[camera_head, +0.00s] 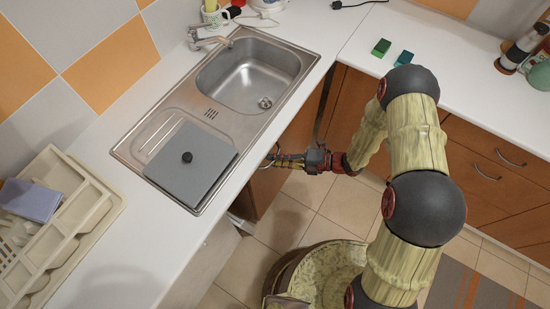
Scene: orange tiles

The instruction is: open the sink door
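The sink door (264,191) is a brown wooden cabinet front below the counter, under the steel sink (250,75). I see it steeply from above, and the counter edge hides part of it. A thin metal handle (268,157) shows at the counter edge. My gripper (280,160) reaches left to this handle, with its fingertips at or very close to it. I cannot tell whether the fingers are closed around the handle or only beside it. I also cannot tell whether the door stands ajar.
A white counter (470,80) runs along the back and left. A grey board (191,162) lies on the drainboard, and a dish rack (60,225) stands at lower left. Brown drawers (490,165) are on the right. Tiled floor (290,215) is open below my gripper.

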